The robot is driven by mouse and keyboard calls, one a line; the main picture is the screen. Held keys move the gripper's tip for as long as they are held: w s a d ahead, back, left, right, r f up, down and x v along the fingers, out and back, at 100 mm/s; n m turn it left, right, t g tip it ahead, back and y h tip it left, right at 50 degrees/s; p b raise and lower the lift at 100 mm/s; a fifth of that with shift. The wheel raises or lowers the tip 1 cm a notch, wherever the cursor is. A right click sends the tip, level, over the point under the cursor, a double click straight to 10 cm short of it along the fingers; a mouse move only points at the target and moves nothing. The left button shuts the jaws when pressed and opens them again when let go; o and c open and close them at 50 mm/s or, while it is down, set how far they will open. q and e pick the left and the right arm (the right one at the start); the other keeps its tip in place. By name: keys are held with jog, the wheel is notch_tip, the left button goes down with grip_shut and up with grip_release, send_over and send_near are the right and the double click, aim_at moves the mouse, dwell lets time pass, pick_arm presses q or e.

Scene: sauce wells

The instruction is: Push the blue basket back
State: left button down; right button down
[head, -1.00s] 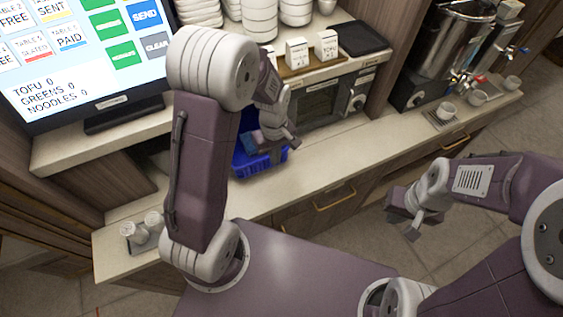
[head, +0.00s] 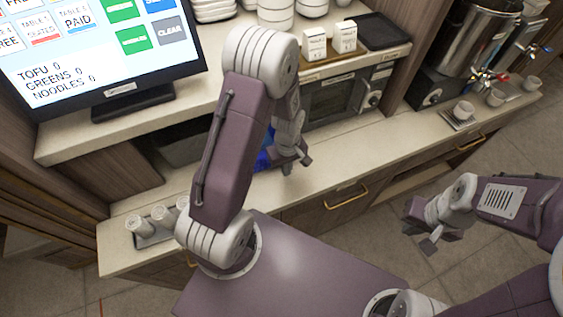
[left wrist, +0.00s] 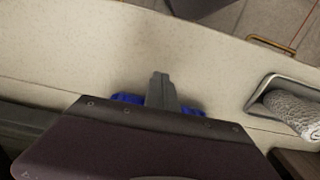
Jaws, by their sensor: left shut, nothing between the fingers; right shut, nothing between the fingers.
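The blue basket (head: 264,160) stands on the pale counter, at the opening below the raised shelf. In the head view my left arm hides most of it. In the left wrist view, blue parts of the basket (left wrist: 127,97) show on both sides of my left gripper (left wrist: 160,88). My left gripper (head: 297,161) is shut and empty, low at the front of the basket; I cannot tell if they touch. My right gripper (head: 422,238) is shut and empty, out over the floor in front of the counter.
A tray with rolled towels (head: 150,237) lies at the counter's left end, also in the left wrist view (left wrist: 292,108). A monitor (head: 100,60) stands on the shelf. A microwave (head: 340,97) is right of the basket. The counter (head: 350,155) right of my left gripper is clear.

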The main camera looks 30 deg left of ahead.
pick_arm(q)
notch_tip(320, 180, down, 2)
jog(key=shift+f, duration=0.1)
jog(key=shift+w+a+p, duration=0.6)
jog(key=shift+w+a, duration=0.25)
jog(key=shift+a, duration=0.1)
jog(key=shift+w+a, duration=0.4)
jog(key=shift+a, duration=0.25)
jog(key=shift+d, duration=0.1)
jog(key=shift+w+a, duration=0.95)
jog(key=shift+a, duration=0.2)
jog(key=shift+d, duration=0.1)
